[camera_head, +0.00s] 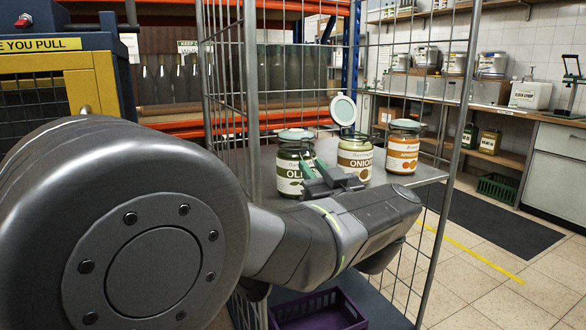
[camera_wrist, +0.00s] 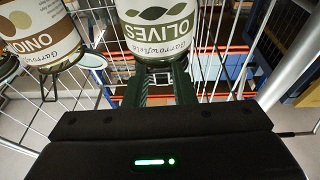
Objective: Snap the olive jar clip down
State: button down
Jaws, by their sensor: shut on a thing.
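The olive jar (camera_head: 289,172) stands upright on the grey shelf of a wire cage, its lid (camera_head: 296,135) lying over its mouth. In the wrist view the olive jar (camera_wrist: 158,28) shows upside down at the top middle. In the wrist view my gripper's fingers (camera_wrist: 158,78) reach up to the jar's neck and are shut on the clip there. The clip is mostly hidden between the fingers, so its exact angle cannot be told.
Right of the olive jar stand the onion jar (camera_head: 355,158), its lid (camera_head: 343,110) raised, and an orange-labelled jar (camera_head: 402,153). Cage bars stand close around. A purple crate (camera_head: 318,311) lies below. The shelf's (camera_head: 428,172) right end is free.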

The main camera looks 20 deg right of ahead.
jog(key=shift+w+f+t, duration=0.25)
jog(key=shift+f+t, duration=0.15)
jog(key=shift+t, duration=0.45)
jog(key=shift+w+f+t, duration=0.25)
jog(key=shift+f+t, duration=0.1)
jog(key=shift+t, duration=0.5)
jog(key=c, duration=2.2)
grip_release()
jog(key=c, duration=1.2)
grip_release()
jog(key=shift+w, duration=0.1)
jog(key=v, duration=1.4)
jog(key=shift+p, duration=0.4)
jog(key=shift+w+a, duration=0.1)
jog(key=shift+w, duration=0.1)
